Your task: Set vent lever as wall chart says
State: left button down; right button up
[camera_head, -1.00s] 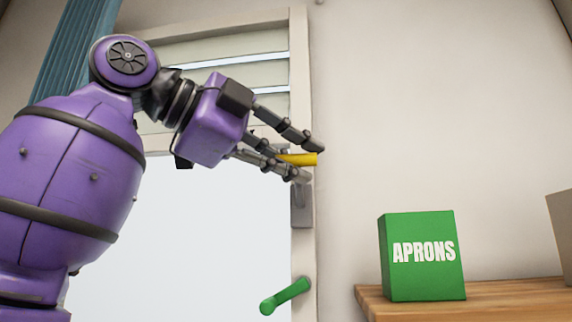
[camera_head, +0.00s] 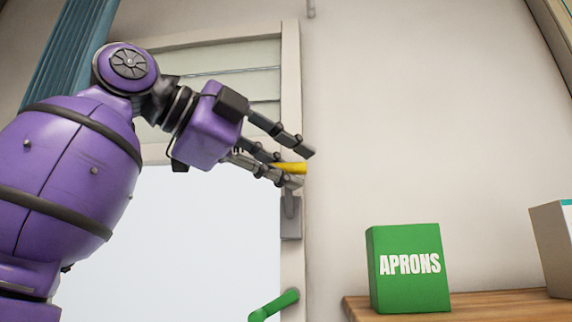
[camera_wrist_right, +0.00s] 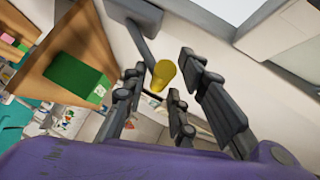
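The vent lever has a yellow grip (camera_head: 290,168) and a grey arm rising from a grey plate (camera_head: 290,220) on the right side of the window frame. Slatted vent panes (camera_head: 250,85) are above the window, partly hidden by my arm. My right gripper (camera_head: 307,168) is open around the yellow grip, with one finger above it and the others below. In the right wrist view the yellow grip (camera_wrist_right: 164,76) lies between the spread fingers, and I cannot tell whether they touch it. I make out no readable wall chart. My left gripper is not in view.
A green handle (camera_head: 275,305) is lower on the window frame. A green APRONS box (camera_head: 408,268) stands on a wooden shelf (camera_head: 480,302) at the right, with a pale box (camera_head: 552,250) beyond it. The wall between lever and shelf is clear.

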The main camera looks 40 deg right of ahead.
jog(key=shift+o, duration=1.1)
jog(key=shift+w+r, duration=0.15)
jog(key=shift+w, duration=0.05)
jog(key=shift+w+d, duration=0.15)
jog(key=shift+f, duration=0.2)
jog(key=v, duration=1.2)
jog(key=shift+r, duration=0.15)
